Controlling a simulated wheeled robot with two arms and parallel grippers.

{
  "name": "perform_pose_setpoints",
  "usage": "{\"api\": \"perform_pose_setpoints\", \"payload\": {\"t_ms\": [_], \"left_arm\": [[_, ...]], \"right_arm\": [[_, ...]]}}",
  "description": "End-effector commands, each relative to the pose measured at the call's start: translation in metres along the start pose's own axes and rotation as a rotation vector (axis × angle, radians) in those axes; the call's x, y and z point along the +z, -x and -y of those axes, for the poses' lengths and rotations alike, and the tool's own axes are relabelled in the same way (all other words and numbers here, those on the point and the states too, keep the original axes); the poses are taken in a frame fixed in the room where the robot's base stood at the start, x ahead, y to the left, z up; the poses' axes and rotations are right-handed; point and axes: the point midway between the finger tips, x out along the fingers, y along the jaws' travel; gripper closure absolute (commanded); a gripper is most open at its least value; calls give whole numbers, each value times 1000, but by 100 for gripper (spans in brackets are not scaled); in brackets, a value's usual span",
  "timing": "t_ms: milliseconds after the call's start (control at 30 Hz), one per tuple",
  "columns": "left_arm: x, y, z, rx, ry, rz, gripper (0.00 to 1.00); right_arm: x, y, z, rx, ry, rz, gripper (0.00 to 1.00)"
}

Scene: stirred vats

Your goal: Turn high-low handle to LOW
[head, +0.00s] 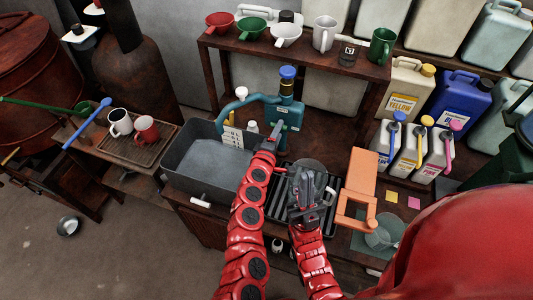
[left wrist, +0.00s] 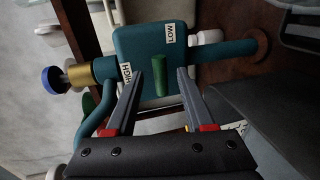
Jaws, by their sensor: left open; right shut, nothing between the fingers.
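The teal dispenser body (head: 283,117) with a blue knob on top stands at the back of the counter by the grey sink. In the left wrist view its teal box (left wrist: 140,42) fills the middle, with a LOW label (left wrist: 174,34) and a HIGH label (left wrist: 126,75). A green handle (left wrist: 160,78) sticks out from the box toward the camera. My left gripper (left wrist: 156,66) is open, with one finger on each side of the handle; contact cannot be told. In the head view my left gripper (head: 273,133) partly hides the dispenser. My right gripper (head: 304,180) is shut and empty over the black rack.
The grey sink (head: 180,160) lies left of my arms. An orange stand (head: 360,185) is close on the right of my right gripper. A shelf (head: 300,55) with funnels and mugs stands behind. Several jugs (head: 408,145) stand at the right.

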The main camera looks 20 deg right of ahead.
Motion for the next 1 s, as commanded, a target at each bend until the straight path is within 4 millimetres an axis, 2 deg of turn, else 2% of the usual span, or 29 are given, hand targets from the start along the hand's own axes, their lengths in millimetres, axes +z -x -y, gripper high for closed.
{"api": "perform_pose_setpoints", "payload": {"t_ms": [267, 700, 900, 1000], "left_arm": [[0, 44, 0, -2, 0, -3, 47], [0, 130, 0, -5, -2, -1, 47], [-1, 156, 0, -3, -2, -3, 47], [0, 161, 1, -4, -2, -1, 47]], "right_arm": [[-1, -6, 0, 0, 0, 0, 100], [-3, -19, -1, 0, 0, 0, 100], [-4, -23, -1, 0, 0, 0, 100], [-4, -24, -1, 0, 0, 0, 100]]}}
